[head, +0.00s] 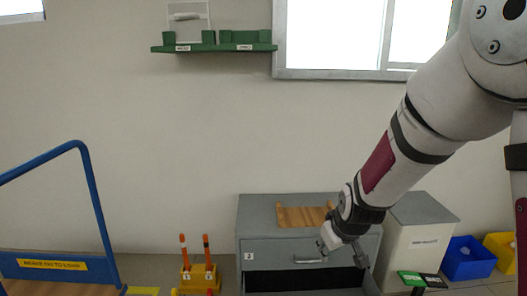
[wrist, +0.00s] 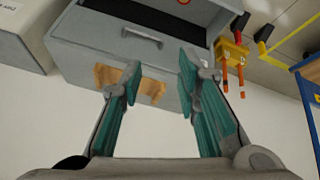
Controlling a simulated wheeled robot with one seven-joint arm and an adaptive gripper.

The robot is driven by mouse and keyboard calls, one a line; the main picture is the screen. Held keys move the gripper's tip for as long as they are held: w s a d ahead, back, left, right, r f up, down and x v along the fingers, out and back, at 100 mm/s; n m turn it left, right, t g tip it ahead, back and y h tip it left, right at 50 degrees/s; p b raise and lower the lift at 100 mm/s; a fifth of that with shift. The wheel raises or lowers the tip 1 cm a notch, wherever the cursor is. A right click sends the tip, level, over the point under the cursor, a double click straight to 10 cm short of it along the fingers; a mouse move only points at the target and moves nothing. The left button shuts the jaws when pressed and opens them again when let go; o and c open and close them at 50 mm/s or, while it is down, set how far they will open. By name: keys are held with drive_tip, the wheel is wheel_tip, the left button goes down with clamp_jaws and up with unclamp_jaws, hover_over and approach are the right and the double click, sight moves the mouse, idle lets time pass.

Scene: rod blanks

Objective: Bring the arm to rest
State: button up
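My gripper (wrist: 160,66) is open in the wrist view, with its two teal-padded fingers apart and nothing between them. In the head view my arm reaches down from the upper right, and my gripper (head: 345,240) is in front of the grey drawer cabinet (head: 255,218). The cabinet also shows beyond the fingers in the wrist view (wrist: 85,38). A wooden rack (head: 300,216) lies on the cabinet top, and the fingers partly cover it in the wrist view (wrist: 152,90). Whether the gripper touches the cabinet cannot be told.
A lower drawer (head: 300,279) stands open, dark inside. A yellow holder (head: 198,275) with orange rods stands left of the cabinet. A blue-railed cart (head: 92,190) is at far left. A white cabinet (head: 418,240), blue bin (head: 467,262) and yellow bin (head: 500,248) are right. A green shelf (head: 213,48) hangs above.

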drive_tip(key=s+r+m+g, duration=0.1)
drive_tip(key=s+r, duration=0.4)
drive_tip(key=s, duration=0.3)
drive_tip(key=s+r+m+g, duration=0.1)
drive_tip(key=s+r+g, duration=0.1)
drive_tip(key=s+r, duration=0.55)
drive_tip(key=s+d+r+m+g, duration=0.2)
drive_tip(key=s+m+g, duration=0.1)
drive_tip(key=s, duration=2.1)
wheel_tip(320, 180, up, 35)
drive_tip(key=t+p, duration=0.4)
drive_tip(key=p, duration=2.9)
drive_tip(key=shift+d+n, duration=0.2)
drive_tip(key=shift+n, duration=0.2)
drive_tip(key=shift+w, duration=0.1)
drive_tip(key=shift+a, duration=0.2)
